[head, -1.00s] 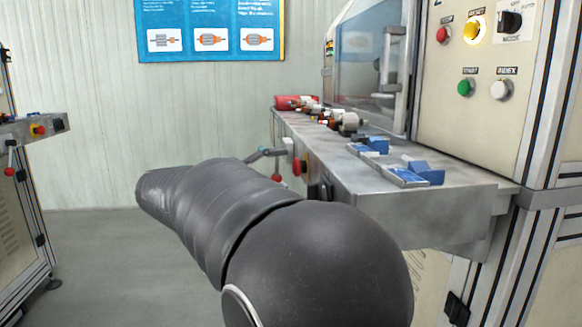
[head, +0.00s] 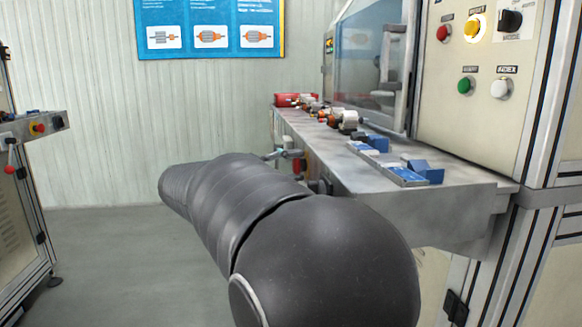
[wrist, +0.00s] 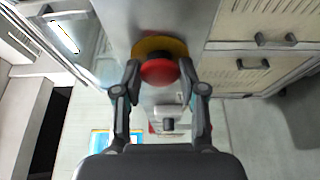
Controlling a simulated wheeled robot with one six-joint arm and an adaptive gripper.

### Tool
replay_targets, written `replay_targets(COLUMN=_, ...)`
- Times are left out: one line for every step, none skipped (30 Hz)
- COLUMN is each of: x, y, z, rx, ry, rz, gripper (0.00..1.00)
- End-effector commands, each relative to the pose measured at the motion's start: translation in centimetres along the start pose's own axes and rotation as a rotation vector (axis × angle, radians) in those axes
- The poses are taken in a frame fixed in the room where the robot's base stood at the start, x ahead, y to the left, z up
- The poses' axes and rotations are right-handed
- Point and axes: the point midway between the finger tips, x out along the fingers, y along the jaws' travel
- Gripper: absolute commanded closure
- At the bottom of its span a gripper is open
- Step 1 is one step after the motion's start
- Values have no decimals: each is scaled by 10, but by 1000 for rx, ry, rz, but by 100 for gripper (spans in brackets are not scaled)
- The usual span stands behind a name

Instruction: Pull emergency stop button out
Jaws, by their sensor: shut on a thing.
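The emergency stop button (wrist: 160,72) is a red round head on a yellow base ring (wrist: 158,46), set in the grey front face of the machine. In the wrist view my gripper (wrist: 160,68) has one finger on each side of the red head, closed on it. In the head view only a small red part of the button (head: 297,165) shows beside my dark arm.
The machine's shelf (head: 460,182) holds blue fixtures (head: 425,172) and several armature parts. A control panel with a red button (head: 443,32) and other buttons rises above. Another station (head: 22,215) stands at left. Floor between is clear.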

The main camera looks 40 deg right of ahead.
Motion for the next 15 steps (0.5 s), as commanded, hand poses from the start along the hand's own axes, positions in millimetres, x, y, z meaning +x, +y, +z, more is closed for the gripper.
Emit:
replay_targets(x=0, y=0, z=0, rx=0, ry=0, rz=0, gripper=100)
replay_targets(x=0, y=0, z=0, rx=0, ry=0, rz=0, gripper=100)
replay_targets(x=-2, y=-1, z=1, rx=0, ry=0, rz=0, gripper=100)
replay_targets(x=-3, y=-2, z=2, rx=0, ry=1, rz=0, gripper=100)
replay_targets(x=-5, y=-3, z=2, rx=1, ry=1, rz=0, gripper=100)
replay_targets(x=-8, y=-3, z=4, rx=2, ry=1, rz=0, gripper=100)
replay_targets(x=-10, y=-2, z=5, rx=2, ry=2, rz=0, gripper=100)
replay_targets(x=-10, y=-2, z=5, rx=2, ry=2, rz=0, gripper=100)
replay_targets(x=-11, y=-1, z=5, rx=2, ry=3, rz=0, gripper=100)
replay_targets(x=-11, y=0, z=5, rx=1, ry=3, rz=0, gripper=100)
replay_targets(x=-11, y=0, z=5, rx=1, ry=4, rz=-1, gripper=100)
replay_targets(x=-11, y=0, z=4, rx=1, ry=4, rz=-1, gripper=100)
replay_targets(x=-12, y=0, z=4, rx=0, ry=5, rz=-1, gripper=100)
replay_targets(x=-12, y=0, z=4, rx=0, ry=5, rz=-1, gripper=100)
replay_targets(x=-12, y=0, z=4, rx=0, ry=5, rz=-1, gripper=57)
